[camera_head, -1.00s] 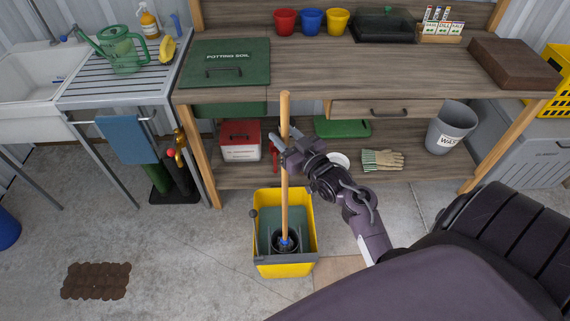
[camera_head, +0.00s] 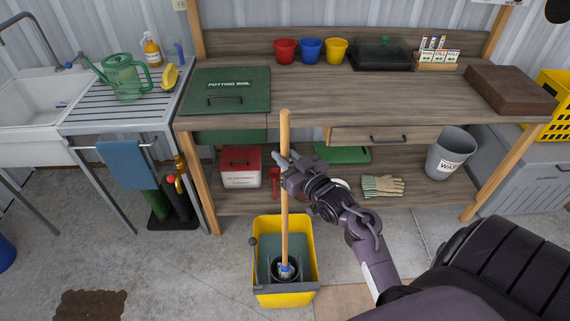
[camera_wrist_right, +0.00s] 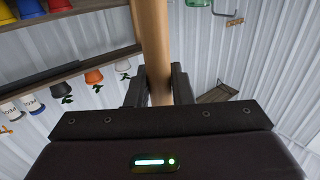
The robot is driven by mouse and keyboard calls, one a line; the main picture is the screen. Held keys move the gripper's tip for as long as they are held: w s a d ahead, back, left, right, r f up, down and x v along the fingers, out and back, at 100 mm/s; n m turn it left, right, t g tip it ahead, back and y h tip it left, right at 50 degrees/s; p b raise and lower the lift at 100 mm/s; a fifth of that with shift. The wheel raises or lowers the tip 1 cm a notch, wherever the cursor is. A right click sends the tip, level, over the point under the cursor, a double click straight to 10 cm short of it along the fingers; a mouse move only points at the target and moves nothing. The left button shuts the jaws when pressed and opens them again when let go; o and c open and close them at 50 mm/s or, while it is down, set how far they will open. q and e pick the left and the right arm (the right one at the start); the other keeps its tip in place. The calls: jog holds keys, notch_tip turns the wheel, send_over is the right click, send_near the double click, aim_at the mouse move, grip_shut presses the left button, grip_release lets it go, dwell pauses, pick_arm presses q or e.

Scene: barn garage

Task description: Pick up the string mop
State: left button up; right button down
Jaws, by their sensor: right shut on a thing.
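The string mop (camera_head: 285,215) stands upright in the yellow mop bucket (camera_head: 307,232), its wooden handle rising in front of the workbench. Its blue and dark head sits down in the bucket's wringer, and the strings are mostly hidden. My right gripper (camera_head: 286,165) is shut around the upper part of the handle. In the right wrist view the handle (camera_wrist_right: 153,50) runs up between the two fingers of the right gripper (camera_wrist_right: 158,88). My left gripper is not in view.
The workbench (camera_head: 300,85) stands close behind the mop, with a lower shelf holding a red-and-white box (camera_head: 240,167) and gloves (camera_head: 383,186). A sink (camera_head: 30,108) is at left.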

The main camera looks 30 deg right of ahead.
aim_at(288, 113)
notch_tip(288, 113, up, 18)
jog(key=shift+f+b, duration=0.25)
jog(key=shift+b, duration=0.35)
jog(key=c, duration=2)
grip_release()
grip_shut()
jog(key=shift+f+b, duration=1)
jog(key=shift+f, duration=0.7)
